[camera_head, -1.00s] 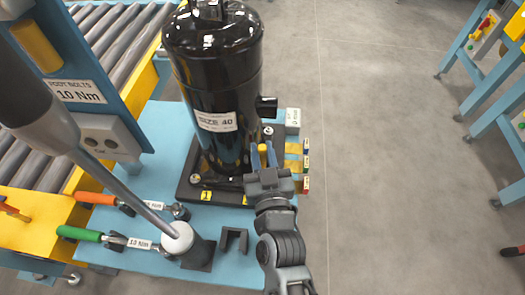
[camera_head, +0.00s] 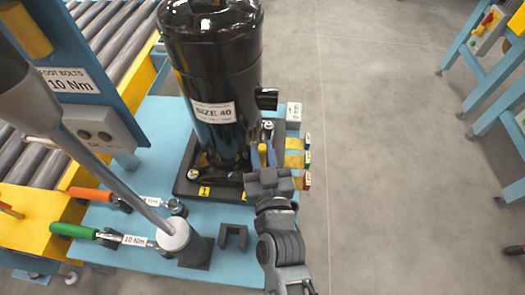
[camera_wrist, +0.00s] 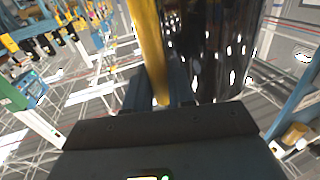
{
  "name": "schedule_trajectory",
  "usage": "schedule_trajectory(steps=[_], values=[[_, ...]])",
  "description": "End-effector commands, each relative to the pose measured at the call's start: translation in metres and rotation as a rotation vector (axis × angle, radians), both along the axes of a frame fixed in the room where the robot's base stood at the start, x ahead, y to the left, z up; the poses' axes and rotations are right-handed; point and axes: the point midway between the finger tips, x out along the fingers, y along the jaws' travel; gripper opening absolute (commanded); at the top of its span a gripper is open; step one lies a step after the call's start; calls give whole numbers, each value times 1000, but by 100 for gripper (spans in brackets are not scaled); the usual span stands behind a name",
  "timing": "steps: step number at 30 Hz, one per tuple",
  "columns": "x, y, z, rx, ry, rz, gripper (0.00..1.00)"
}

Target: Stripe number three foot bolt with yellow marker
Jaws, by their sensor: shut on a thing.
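My gripper (camera_head: 263,156) is shut on a yellow marker (camera_head: 262,149), which stands up between the blue fingers. The marker also shows in the wrist view (camera_wrist: 148,45), with the black compressor (camera_wrist: 207,50) close beside it. In the head view the compressor (camera_head: 222,75), labelled SIZE 40, stands on a dark base plate (camera_head: 182,187). One foot bolt (camera_head: 193,175) sits at the front left by a yellow "1" tag (camera_head: 204,190). Another foot bolt (camera_head: 268,126) shows at the right, behind my gripper. My gripper covers the plate's front right corner. I cannot read a number three.
Orange-handled (camera_head: 92,194) and green-handled (camera_head: 75,231) wrenches lie at the left of the blue table (camera_head: 140,262). Coloured tabs (camera_head: 305,160) stick out at the right edge.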

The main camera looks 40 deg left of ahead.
Motion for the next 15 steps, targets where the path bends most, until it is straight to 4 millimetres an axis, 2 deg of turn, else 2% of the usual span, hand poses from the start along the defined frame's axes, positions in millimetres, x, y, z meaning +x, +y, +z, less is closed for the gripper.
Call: schedule_trajectory(steps=[15], values=[[0,0,-8,0,0,0,2]])
